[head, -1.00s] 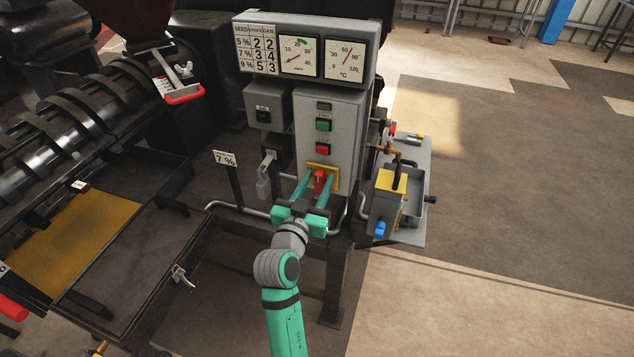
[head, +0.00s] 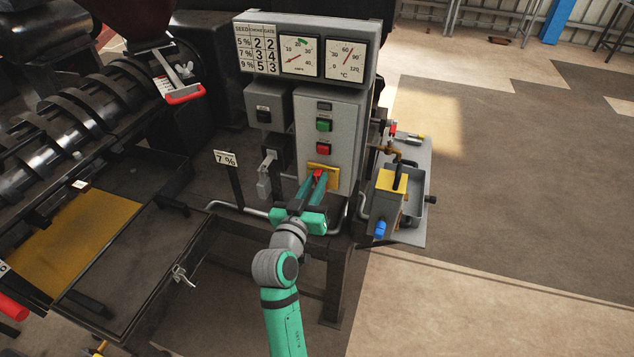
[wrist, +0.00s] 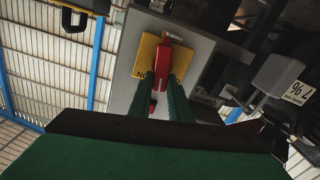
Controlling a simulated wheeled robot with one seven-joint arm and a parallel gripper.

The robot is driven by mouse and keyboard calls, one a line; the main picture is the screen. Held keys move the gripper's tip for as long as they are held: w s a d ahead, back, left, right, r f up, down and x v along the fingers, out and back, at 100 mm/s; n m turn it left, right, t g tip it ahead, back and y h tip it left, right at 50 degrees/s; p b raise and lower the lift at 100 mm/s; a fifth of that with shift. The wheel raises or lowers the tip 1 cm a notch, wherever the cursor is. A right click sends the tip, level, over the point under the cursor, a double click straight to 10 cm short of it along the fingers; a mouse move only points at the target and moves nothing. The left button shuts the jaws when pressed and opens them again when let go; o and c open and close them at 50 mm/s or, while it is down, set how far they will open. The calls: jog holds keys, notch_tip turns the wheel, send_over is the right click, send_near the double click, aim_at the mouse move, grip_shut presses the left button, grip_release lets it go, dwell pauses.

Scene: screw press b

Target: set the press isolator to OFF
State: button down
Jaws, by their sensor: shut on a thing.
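The press isolator is a red rotary handle (head: 318,173) on a yellow plate (head: 327,168), low on the grey control cabinet (head: 341,110). In the wrist view the red handle (wrist: 166,62) lies across the yellow plate (wrist: 147,58), lengthwise with my fingers. The letters "NO" show at the plate's near edge. My gripper (head: 314,178) reaches the handle from the front, its green fingers shut on it, one on each side. In the wrist view the fingertips (wrist: 165,78) cover part of the handle. The rest of the plate's lettering is hidden or too small to read.
Green (head: 323,125) and red (head: 323,148) push buttons sit above the isolator. A grey lever switch (head: 265,172) is to its left, beside a "7 %" sign (head: 226,158). A pipe (head: 240,208) runs below.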

jog(key=shift+w+a+f+n, duration=0.1)
jog(key=shift+a+f+n, duration=0.2)
jog(key=shift+n, duration=2.3)
jog(key=shift+w+a+f+n, duration=0.1)
jog(key=shift+a+f+n, duration=0.2)
jog(key=shift+n, duration=2.3)
jog(key=shift+w+a+f+n, duration=0.15)
jog(key=shift+f+n, duration=0.25)
jog(key=shift+n, duration=2.2)
jog(key=shift+s, duration=0.1)
jog(key=c, duration=1.6)
grip_release()
jog(key=shift+c, duration=0.2)
jog(key=shift+a, duration=0.1)
jog(key=v, duration=1)
jog(key=shift+s, duration=0.4)
jog(key=shift+a, duration=0.1)
